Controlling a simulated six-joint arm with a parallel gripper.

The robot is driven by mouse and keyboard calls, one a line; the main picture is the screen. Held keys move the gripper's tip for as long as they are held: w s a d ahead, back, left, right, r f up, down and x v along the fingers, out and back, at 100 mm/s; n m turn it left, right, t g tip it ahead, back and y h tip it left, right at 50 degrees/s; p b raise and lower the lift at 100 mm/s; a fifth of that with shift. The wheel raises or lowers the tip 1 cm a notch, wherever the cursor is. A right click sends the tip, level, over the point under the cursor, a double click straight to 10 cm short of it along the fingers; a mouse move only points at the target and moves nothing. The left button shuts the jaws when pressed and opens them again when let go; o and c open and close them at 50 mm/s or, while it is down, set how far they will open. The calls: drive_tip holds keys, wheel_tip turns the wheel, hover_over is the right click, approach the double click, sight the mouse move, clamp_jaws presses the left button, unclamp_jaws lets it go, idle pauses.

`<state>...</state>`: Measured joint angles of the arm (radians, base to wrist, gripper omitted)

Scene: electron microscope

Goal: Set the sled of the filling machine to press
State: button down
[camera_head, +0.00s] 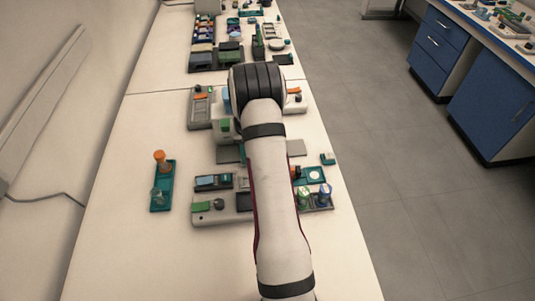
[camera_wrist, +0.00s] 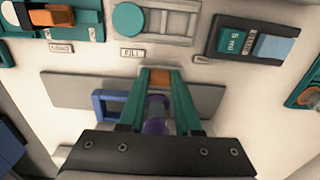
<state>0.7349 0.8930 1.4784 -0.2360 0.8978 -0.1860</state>
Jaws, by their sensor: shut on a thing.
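My gripper (camera_wrist: 161,84) has two teal fingers and a black palm in the wrist view. It is shut on a small orange piece (camera_wrist: 160,77). A purple round part (camera_wrist: 155,118) shows between the fingers, nearer the palm. I cannot tell whether the orange piece belongs to the sled. The fingers are over a grey plate (camera_wrist: 72,90), below and right of a FILL label (camera_wrist: 132,52). A LOAD label (camera_wrist: 61,47) is farther left. No PRESS label can be read. In the head view my arm hides the gripper and what it holds.
A blue frame (camera_wrist: 98,106) stands close left of the fingers. A dark unit with teal and light-blue faces (camera_wrist: 253,42) is at upper right. In the head view a teal tray (camera_head: 161,199) is at left. Bare bench lies near the front left.

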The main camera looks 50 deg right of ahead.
drive_tip(key=shift+w+a, duration=0.85)
drive_tip(key=shift+w, duration=0.05)
drive_tip(key=c, duration=0.6)
unclamp_jaws()
drive_tip(key=shift+r, duration=0.1)
wheel_tip(320, 180, up, 16)
drive_tip(key=shift+f, duration=0.2)
